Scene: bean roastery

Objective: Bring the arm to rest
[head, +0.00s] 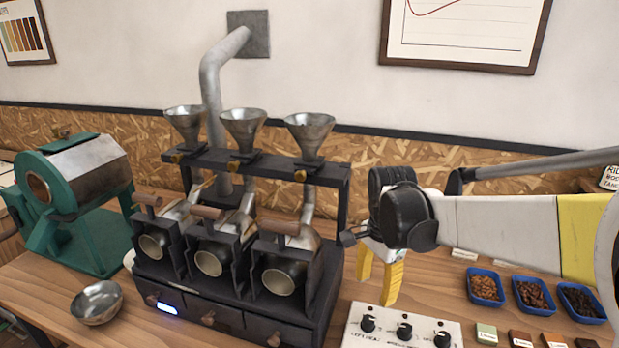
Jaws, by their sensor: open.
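My arm (500,228) reaches in from the right edge, with a white and yellow link and a black wrist joint. My gripper (375,290) hangs below the wrist with its yellow fingers pointing down. The fingers are apart and nothing shows between them. The gripper is just right of the black sample roaster (335,205) and appears above the far side of the white control panel (384,347). Part of the gripper is hidden behind the wrist. I cannot tell whether it touches anything.
The roaster has several drawers, three drums and three funnels. A metal bowl (97,303) stands at the left front, and a green machine (70,200) behind it. Blue trays of beans (486,298) and small colored tiles (487,334) lie at the right.

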